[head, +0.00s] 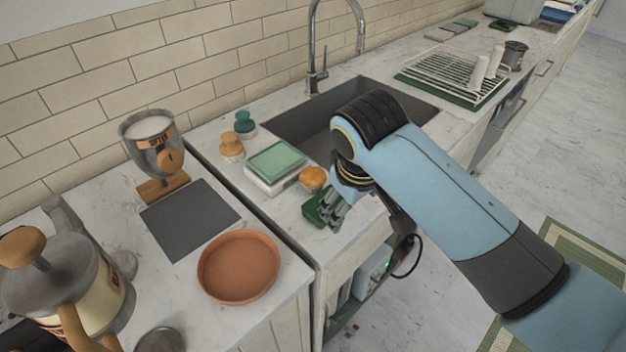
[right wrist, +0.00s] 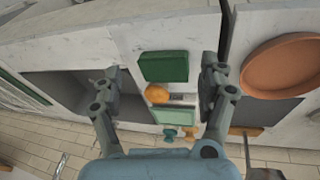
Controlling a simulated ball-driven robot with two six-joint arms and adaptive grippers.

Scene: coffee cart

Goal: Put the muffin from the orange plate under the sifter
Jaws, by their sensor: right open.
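The orange plate (head: 238,267) lies empty on the near counter and shows in the right wrist view (right wrist: 283,66). An orange-brown round thing (head: 312,178), perhaps the muffin, sits right of the green-topped scale; the right wrist view also shows it (right wrist: 157,93). The metal sifter (head: 152,150) stands on a wooden base near the tiled wall, white inside its top. A bare dark grey mat (head: 190,219) lies in front of it. My right gripper (head: 332,208) is open and empty, beside the round thing and a green block (right wrist: 164,67). My left gripper is out of view.
The green-topped scale (head: 277,164) and two knobbed tools (head: 232,146) stand behind the round thing. A sink (head: 292,125) and drying rack (head: 455,78) lie beyond. A kettle-like pot (head: 65,280) with wooden parts fills the lower left. A gap separates the two counters.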

